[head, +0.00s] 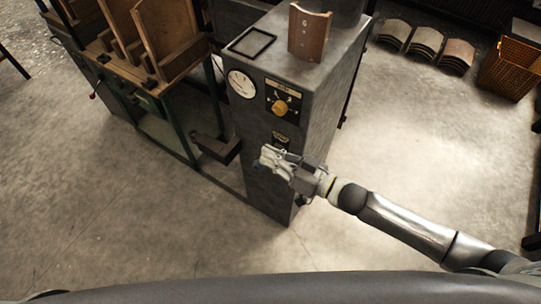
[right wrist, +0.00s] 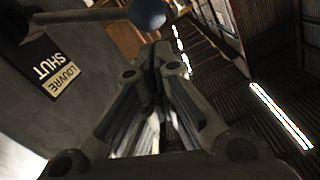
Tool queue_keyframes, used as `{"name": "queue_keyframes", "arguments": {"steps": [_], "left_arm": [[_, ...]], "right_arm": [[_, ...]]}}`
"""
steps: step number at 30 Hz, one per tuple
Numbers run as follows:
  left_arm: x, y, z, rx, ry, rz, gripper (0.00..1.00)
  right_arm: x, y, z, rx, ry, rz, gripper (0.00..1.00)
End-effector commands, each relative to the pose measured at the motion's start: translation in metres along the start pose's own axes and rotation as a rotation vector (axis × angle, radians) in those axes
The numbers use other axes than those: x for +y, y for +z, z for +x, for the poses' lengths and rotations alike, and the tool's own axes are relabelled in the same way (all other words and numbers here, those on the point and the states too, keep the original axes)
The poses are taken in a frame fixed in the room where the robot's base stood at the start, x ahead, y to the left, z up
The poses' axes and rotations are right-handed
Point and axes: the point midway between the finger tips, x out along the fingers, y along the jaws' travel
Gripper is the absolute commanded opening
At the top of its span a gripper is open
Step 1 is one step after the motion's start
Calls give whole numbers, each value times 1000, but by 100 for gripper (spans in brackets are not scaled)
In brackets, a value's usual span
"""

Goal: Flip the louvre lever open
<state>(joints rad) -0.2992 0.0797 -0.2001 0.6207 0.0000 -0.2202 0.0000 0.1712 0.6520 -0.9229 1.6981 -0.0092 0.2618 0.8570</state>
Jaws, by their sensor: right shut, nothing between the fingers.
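The louvre lever is a thin rod (right wrist: 85,16) with a blue ball knob (right wrist: 147,13) in the right wrist view. The rod runs from a dark pivot at the upper left to the ball. A label plate (right wrist: 57,70) beside it reads "LOUVRE SHUT". In the head view a bit of blue (head: 257,167) shows beside the fingers, and the rest of the lever is hidden. My right gripper (head: 268,157) is shut and empty in front of the grey cabinet's face. Its fingertips (right wrist: 153,52) point toward the ball; I cannot tell whether they touch. My left gripper is out of view.
The grey cabinet (head: 250,125) carries a gauge (head: 242,84), a yellow knob (head: 280,107) and a curved brown piece (head: 309,34) on top. A green-legged bench (head: 183,130) stands at left. Curved tiles (head: 425,41) and an orange crate (head: 512,66) lie at upper right. The floor in front is clear.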

Motion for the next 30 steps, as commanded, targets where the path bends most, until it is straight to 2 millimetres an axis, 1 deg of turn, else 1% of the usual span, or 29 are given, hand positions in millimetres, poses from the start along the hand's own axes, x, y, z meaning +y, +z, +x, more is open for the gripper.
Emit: {"name": "queue_keyframes", "arguments": {"steps": [4,15,30], "left_arm": [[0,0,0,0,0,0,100],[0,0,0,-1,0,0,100],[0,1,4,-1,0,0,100]], "right_arm": [[0,4,1,1,0,0,0],[-1,5,1,1,0,-5,0],[-6,16,2,0,5,-96,0]]}}
